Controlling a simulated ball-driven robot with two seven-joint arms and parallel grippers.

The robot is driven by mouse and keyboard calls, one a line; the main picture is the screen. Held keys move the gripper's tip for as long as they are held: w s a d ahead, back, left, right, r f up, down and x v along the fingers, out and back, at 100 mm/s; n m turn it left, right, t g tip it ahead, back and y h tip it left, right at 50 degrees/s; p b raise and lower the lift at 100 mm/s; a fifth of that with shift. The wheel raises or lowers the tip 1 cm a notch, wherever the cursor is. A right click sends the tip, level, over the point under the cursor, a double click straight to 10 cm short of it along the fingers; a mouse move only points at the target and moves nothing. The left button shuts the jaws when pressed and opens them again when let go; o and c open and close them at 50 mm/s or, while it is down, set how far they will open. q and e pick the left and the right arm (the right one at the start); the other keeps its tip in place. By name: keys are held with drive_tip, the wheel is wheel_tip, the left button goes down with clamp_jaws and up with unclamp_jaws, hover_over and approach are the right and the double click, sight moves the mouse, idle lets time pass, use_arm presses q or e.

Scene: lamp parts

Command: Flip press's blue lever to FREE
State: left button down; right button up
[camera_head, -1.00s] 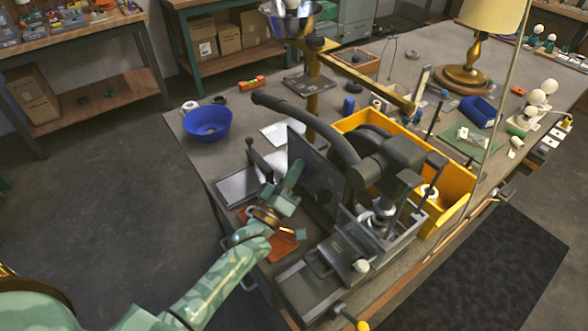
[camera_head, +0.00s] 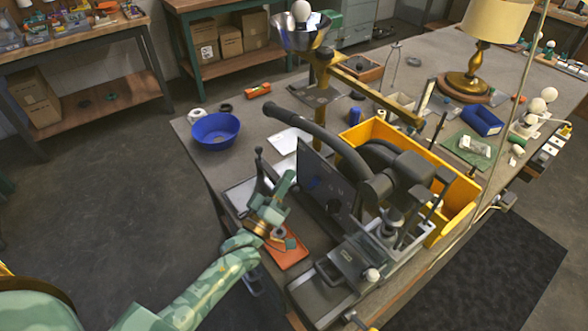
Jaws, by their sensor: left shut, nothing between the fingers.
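The press (camera_head: 392,172) is a dark grey machine with a long curved handle on the bench. Its upright side plate (camera_head: 322,184) faces my left arm. I cannot clearly make out a blue lever on it or tell its setting; small dark details on the plate are too small to read. My left gripper (camera_head: 287,180), in green and teal, is shut and empty. It points up, just left of the plate, with a small gap seeming to lie between them. My right gripper is not in view.
A black ball-topped lever (camera_head: 259,165) stands behind my left gripper. An orange tray (camera_head: 288,256) lies below it. A yellow bin (camera_head: 455,205) stands behind the press. A blue bowl (camera_head: 215,130) sits at the bench's left edge. A brass post (camera_head: 321,85) rises behind the press.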

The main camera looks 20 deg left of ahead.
use_arm(q)
drive_tip(key=v, duration=0.5)
drive_tip(key=shift+s+d, duration=0.3)
drive_tip(key=shift+s+a+f, duration=0.1)
drive_tip(key=shift+s, duration=0.25)
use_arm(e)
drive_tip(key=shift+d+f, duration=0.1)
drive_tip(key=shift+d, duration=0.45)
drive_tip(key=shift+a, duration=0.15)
